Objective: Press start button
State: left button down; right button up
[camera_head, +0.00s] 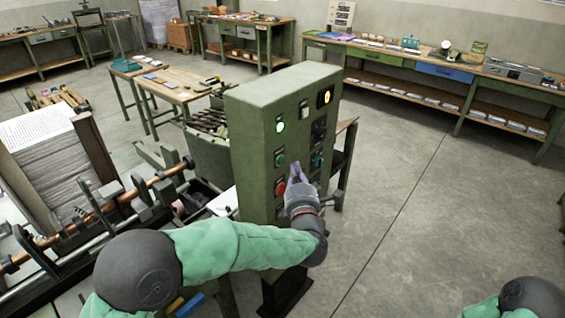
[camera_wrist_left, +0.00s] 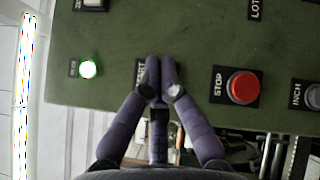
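The green control box (camera_head: 254,150) stands in the middle of the head view. Its front carries a green button (camera_head: 280,160) above a red button (camera_head: 280,188). In the left wrist view, the red STOP button (camera_wrist_left: 242,86) is right of my left gripper (camera_wrist_left: 159,80). The gripper's fingertips are together, with nothing seen between them, over the partly covered START label (camera_wrist_left: 140,72). They hide the button there; I cannot tell whether they touch it. In the head view my left gripper (camera_head: 297,176) is close in front of the panel. My right gripper is out of view.
A green lamp glows on the panel (camera_head: 279,126), also in the wrist view (camera_wrist_left: 88,69). An orange-lit switch (camera_head: 326,96) is at upper right. A machine with a paper stack (camera_head: 65,165) stands at left. The floor (camera_head: 420,220) at right is clear.

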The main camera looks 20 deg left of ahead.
pick_arm(q)
jog(key=d, duration=0.1)
jog(key=s+d, duration=0.1)
jog(key=d, duration=0.1)
jog(key=shift+s+d, duration=0.1)
dwell(0.8)
notch_tip(320, 180, down, 20)
jog(key=w+d+r+m+g+h, duration=0.1)
jog(key=w+d+m+g+h, duration=0.15)
jog(key=m+h, duration=0.6)
jog(key=s+f+m+g, duration=0.2)
jog(key=s+f+m, duration=0.2)
jog(key=f, duration=0.4)
jog(key=s+f+m+g, duration=0.3)
jog(key=f+m, duration=0.1)
jog(key=f, duration=0.3)
jog(key=s+d+f+m+g+h, duration=0.1)
jog(key=s+f+m+g, duration=0.2)
jog(key=s+f, duration=0.2)
jog(key=s+d+f+m+g+h, duration=0.1)
jog(key=s+f+m+g, duration=0.2)
jog(key=s, duration=0.9)
jog(key=s+d+f+m+g+h, duration=0.1)
jog(key=s+f+m+g, duration=0.2)
jog(key=s+f, duration=0.5)
jog(key=shift+s+f+m+g+h, duration=0.25)
jog(key=shift+f+m+g+h, duration=0.1)
jog(key=shift+f+m, duration=0.1)
